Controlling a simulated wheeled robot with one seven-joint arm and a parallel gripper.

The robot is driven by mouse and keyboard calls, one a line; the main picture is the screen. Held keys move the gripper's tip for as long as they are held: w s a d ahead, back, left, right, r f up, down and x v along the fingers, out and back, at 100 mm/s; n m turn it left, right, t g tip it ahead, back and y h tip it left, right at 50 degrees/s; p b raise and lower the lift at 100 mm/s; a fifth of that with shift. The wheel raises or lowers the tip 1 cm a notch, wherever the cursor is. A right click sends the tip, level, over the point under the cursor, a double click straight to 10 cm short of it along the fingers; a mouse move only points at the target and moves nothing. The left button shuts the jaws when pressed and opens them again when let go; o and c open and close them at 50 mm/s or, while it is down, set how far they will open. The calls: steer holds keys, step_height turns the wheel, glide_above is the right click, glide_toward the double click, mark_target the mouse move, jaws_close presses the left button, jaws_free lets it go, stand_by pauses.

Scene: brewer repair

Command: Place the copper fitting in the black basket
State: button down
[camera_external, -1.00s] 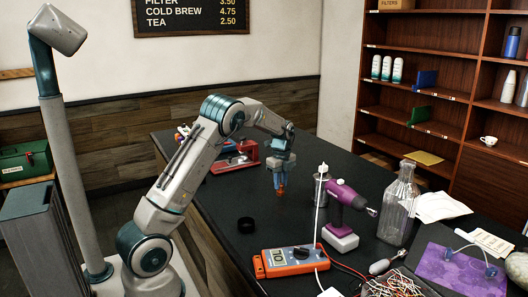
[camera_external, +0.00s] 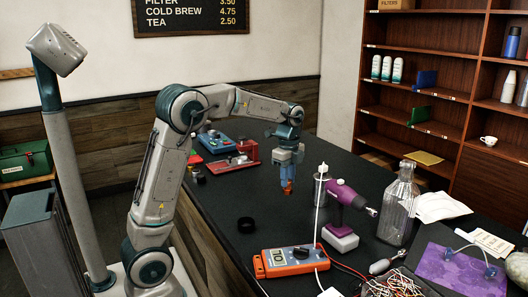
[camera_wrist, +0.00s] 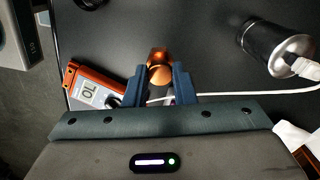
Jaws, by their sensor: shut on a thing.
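My gripper (camera_external: 287,179) is shut on the copper fitting (camera_external: 287,187) and holds it pointing down above the dark table. In the wrist view the fitting (camera_wrist: 159,70) sits between the blue fingers of the gripper (camera_wrist: 158,80); its upper part is hidden by them. A small black ring-shaped thing (camera_external: 246,225), perhaps the black basket, is on the table to the left of and nearer than the gripper. The fitting is apart from it. I cannot see its inside clearly.
An orange multimeter (camera_external: 290,261) lies nearer, a metal can (camera_external: 321,188) and purple drill (camera_external: 345,205) stand to the right. A red device (camera_external: 236,160) stands at the left. The table between the ring and gripper is clear.

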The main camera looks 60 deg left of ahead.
steer(key=s+d+n, duration=0.3)
steer(key=s, duration=0.5)
steer(key=s+d+n, duration=0.2)
steer(key=s+d, duration=0.2)
steer(key=s, duration=0.4)
glide_above(246, 225)
steer(key=d, duration=0.1)
step_height(246, 225, down, 8)
steer(key=shift+s+d+f+p, duration=0.15)
steer(key=shift+f+p, duration=0.1)
steer(key=shift+f, duration=0.65)
steer(key=shift+s+f+p, duration=0.15)
steer(key=shift+f+p, duration=0.1)
steer(key=shift+f, duration=0.65)
steer(key=shift+f, duration=0.1)
steer(key=c, duration=1.6)
jaws_free()
steer(key=shift+f, duration=0.1)
steer(key=o, duration=0.4)
